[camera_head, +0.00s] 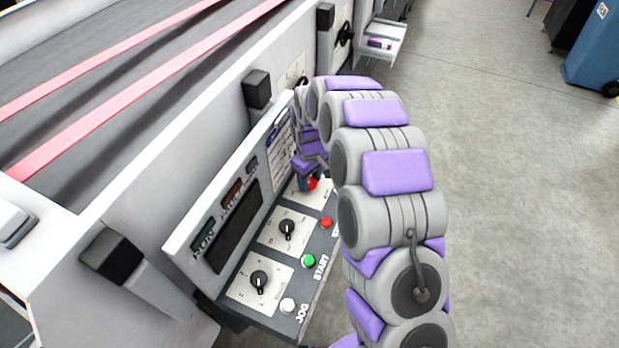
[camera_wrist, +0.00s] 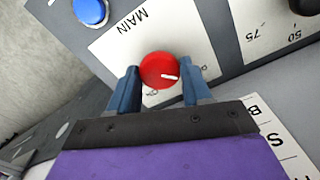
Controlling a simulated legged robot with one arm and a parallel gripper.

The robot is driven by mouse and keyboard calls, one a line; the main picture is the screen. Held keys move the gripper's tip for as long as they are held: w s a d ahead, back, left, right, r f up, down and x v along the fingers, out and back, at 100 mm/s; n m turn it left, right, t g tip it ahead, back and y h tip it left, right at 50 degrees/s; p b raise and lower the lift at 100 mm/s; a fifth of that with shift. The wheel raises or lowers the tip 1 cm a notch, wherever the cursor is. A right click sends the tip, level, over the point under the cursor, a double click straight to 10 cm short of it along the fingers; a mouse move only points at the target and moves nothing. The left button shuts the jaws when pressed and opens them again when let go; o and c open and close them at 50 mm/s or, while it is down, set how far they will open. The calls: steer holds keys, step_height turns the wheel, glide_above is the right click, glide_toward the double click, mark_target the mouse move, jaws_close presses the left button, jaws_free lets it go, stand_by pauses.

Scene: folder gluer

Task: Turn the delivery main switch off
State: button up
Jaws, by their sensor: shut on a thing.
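The main switch is a red round knob (camera_wrist: 159,70) with a white pointer mark, on a white plate (camera_wrist: 118,52) lettered MAIN in the wrist view. The pointer mark points right and slightly down in that view. My gripper (camera_wrist: 160,82) has its two blue fingers on either side of the knob and is shut on it. In the head view the red knob (camera_head: 311,184) shows at the far end of the control panel, partly hidden by my gripper and arm. The plate's position letters are mostly hidden by the fingers.
The control panel (camera_head: 275,262) also carries black rotary knobs (camera_head: 259,279), a green START button (camera_head: 308,261), a white JOG button (camera_head: 288,305) and a red button (camera_head: 326,223). A blue button (camera_wrist: 91,11) is near the MAIN plate. Open floor (camera_head: 520,200) lies to the right.

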mark_target(309, 181)
steer(key=o, duration=1.1)
steer(key=shift+w, duration=0.1)
steer(key=shift+c, duration=0.2)
step_height(309, 181, up, 17)
steer(key=shift+r+p, duration=0.15)
steer(key=shift+p, duration=0.3)
steer(key=shift+a, duration=0.1)
steer(key=s+d+r+m+b, duration=0.1)
steer(key=s+d+m+b, duration=0.1)
steer(key=s+d, duration=0.55)
steer(key=s+d+r+m+b, duration=0.15)
steer(key=s+d, duration=0.25)
steer(key=s, duration=0.7)
steer(key=s+d+f+m+g+b, duration=0.1)
steer(key=s+d+f+m, duration=0.2)
steer(key=s, duration=0.7)
steer(key=s+d+f+m+b, duration=0.2)
steer(key=s+m, duration=0.1)
steer(key=s, duration=0.8)
steer(key=shift+s+d+f+g, duration=0.3)
steer(key=shift+d+f+g, duration=0.1)
